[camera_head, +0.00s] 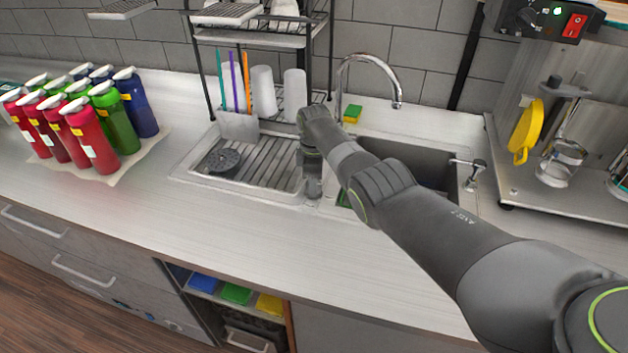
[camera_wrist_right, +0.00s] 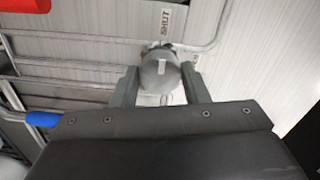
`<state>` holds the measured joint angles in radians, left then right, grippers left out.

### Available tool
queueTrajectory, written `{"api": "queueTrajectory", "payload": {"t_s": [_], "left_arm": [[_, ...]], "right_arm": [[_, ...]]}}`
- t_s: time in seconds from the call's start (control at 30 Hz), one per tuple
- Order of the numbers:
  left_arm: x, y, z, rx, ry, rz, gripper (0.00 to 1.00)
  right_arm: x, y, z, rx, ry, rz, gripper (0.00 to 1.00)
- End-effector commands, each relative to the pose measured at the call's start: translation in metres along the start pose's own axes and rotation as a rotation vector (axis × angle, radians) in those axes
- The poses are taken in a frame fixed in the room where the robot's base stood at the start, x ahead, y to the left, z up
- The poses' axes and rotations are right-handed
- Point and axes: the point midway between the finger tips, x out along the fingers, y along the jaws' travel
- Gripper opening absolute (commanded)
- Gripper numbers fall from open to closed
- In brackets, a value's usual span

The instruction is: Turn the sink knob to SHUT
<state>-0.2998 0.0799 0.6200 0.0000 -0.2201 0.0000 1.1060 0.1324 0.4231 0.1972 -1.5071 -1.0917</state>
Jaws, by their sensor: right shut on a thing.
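The grey round sink knob (camera_wrist_right: 158,74) shows in the right wrist view, with a white mark on its top. It sits between the two fingers of my right gripper (camera_wrist_right: 160,88), which is shut on it. The printed word SHUT (camera_wrist_right: 172,20) lies on the metal just above the knob in that view. In the head view my right gripper (camera_head: 312,181) points down at the front edge between the draining board (camera_head: 205,180) and the dark sink basin (camera_head: 437,170). My right arm covers part of the basin. My left gripper is not in view.
A metal rack (camera_head: 262,38) stands behind the draining board. Several bottles (camera_head: 118,118) stand at the left. A machine (camera_head: 565,115) is at the right. The front counter is clear.

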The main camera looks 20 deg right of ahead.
Motion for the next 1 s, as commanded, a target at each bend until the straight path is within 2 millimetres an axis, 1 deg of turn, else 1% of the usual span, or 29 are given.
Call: {"api": "queueTrajectory", "payload": {"t_s": [0.03,0.3,0.33,0.5,0.8,0.87,1.0], "left_arm": [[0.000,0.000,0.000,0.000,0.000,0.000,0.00],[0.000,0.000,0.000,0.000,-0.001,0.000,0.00],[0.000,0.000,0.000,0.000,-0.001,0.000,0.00],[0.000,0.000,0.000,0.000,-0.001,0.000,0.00],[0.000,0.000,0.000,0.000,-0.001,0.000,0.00],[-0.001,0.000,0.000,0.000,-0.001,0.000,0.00],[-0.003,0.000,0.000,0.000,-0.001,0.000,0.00]], "right_arm": [[-0.003,0.002,-0.001,-0.004,0.003,0.006,0.18],[-0.003,0.002,-0.001,-0.005,0.002,0.007,0.18],[-0.003,0.002,-0.001,-0.004,0.002,0.007,0.42],[-0.002,0.001,-0.001,-0.003,0.001,0.005,0.63],[-0.002,0.001,0.000,-0.002,0.000,0.002,0.63],[-0.005,0.001,0.000,-0.002,0.000,0.002,0.63],[-0.018,0.001,-0.001,-0.003,0.001,0.004,0.63]]}}
